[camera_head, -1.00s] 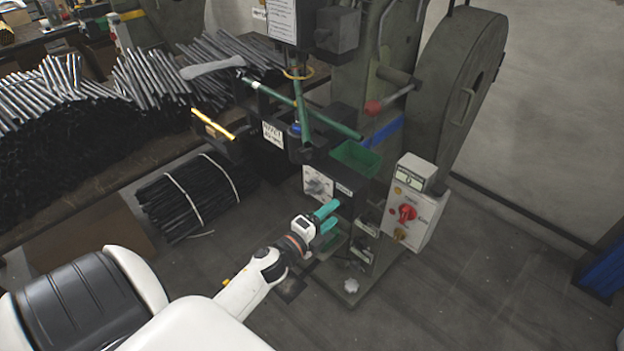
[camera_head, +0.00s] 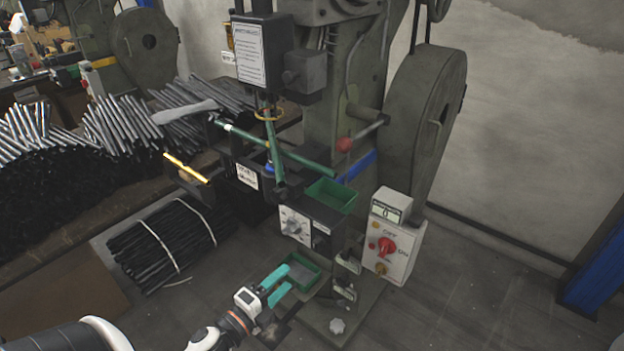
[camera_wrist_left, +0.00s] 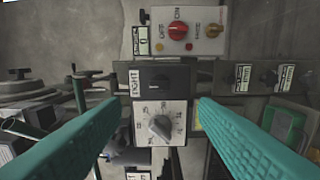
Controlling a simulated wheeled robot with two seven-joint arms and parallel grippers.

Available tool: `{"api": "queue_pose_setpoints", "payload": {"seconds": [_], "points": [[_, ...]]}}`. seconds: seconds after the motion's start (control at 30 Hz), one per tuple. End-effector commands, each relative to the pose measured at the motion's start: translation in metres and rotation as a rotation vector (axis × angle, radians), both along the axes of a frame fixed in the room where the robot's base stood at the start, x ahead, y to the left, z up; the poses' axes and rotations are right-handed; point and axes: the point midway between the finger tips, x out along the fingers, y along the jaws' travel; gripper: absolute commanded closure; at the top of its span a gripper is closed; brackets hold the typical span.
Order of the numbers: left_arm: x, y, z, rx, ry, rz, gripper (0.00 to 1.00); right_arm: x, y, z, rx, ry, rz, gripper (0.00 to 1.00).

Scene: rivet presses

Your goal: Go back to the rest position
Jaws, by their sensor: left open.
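My left gripper (camera_head: 277,284) has teal fingers and is low in front of the rivet press (camera_head: 340,70) in the head view. Its fingers are apart with nothing between them. The dial panel also shows in the head view (camera_head: 294,225), above and right of the gripper. My right gripper does not show.
A control box (camera_head: 385,245) with a red knob stands right of the press. Green trays (camera_head: 331,196) are on the press. A strapped bundle of black rods (camera_head: 160,245) lies on the floor at left. Metal tubes (camera_head: 120,122) fill the bench.

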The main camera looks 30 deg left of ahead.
Motion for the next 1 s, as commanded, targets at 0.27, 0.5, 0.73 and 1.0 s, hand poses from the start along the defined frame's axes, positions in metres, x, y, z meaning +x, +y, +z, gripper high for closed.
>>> {"api": "queue_pose_setpoints", "payload": {"seconds": [0.27, 0.5, 0.73, 1.0], "points": [[0.000, 0.001, -0.012, -0.036, 0.029, 0.012, 0.45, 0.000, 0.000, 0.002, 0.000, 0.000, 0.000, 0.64], [-0.023, -0.006, -0.142, -0.409, 0.339, 0.168, 0.45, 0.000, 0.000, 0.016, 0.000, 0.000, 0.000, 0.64], [-0.110, -0.043, -0.290, -0.794, 0.748, 0.449, 0.45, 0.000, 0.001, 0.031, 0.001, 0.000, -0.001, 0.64], [-0.258, -0.085, -0.387, -1.024, 1.147, 0.860, 0.45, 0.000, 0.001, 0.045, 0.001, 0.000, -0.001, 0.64]]}}
